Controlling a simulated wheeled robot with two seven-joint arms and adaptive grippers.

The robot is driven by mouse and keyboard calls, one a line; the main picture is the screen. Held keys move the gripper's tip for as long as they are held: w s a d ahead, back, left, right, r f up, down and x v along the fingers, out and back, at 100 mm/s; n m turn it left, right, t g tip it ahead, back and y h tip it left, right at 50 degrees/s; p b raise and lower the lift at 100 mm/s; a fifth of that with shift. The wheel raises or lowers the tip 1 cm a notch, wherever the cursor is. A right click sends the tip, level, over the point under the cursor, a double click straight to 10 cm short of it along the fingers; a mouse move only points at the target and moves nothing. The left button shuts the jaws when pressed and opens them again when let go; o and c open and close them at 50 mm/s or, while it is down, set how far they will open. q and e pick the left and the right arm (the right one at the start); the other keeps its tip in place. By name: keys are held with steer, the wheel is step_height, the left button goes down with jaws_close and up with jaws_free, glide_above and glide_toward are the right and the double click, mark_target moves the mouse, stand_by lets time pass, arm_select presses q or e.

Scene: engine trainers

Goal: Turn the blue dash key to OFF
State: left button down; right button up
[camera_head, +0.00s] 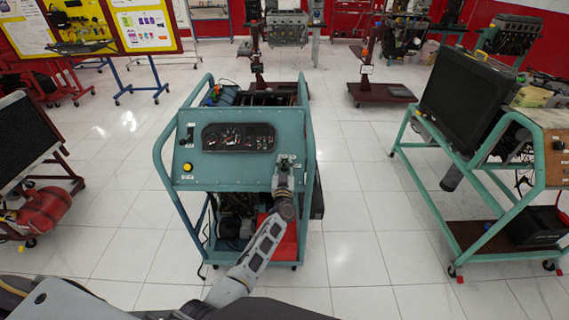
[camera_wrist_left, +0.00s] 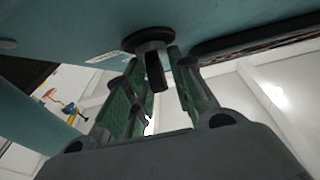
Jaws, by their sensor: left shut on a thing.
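The blue engine trainer (camera_head: 228,176) stands in the middle of the head view with its sloped dash facing me. The dash key (camera_wrist_left: 155,72) shows in the left wrist view as a dark grip in a round metal and black collar. My left gripper (camera_head: 286,160) reaches the dash's right side and covers most of the key in the head view. In the left wrist view the left gripper (camera_wrist_left: 162,80) has its green-padded fingers on both sides of the key and is shut on it. I cannot read the key's position marks. My right gripper is out of view.
A dark gauge window (camera_head: 238,137) and a yellow button (camera_head: 187,167) are on the dash. A tube frame (camera_head: 163,155) surrounds the trainer. A green-framed trainer with a black radiator (camera_head: 465,98) stands at the right. The tiled floor (camera_head: 350,235) between them is clear.

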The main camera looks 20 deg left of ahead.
arm_select(q)
steer(key=shift+n+y, duration=0.4)
steer(key=shift+n, duration=0.1)
steer(key=c, duration=1.5)
jaws_free()
steer(key=shift+s+f, duration=0.1)
steer(key=shift+s, duration=0.15)
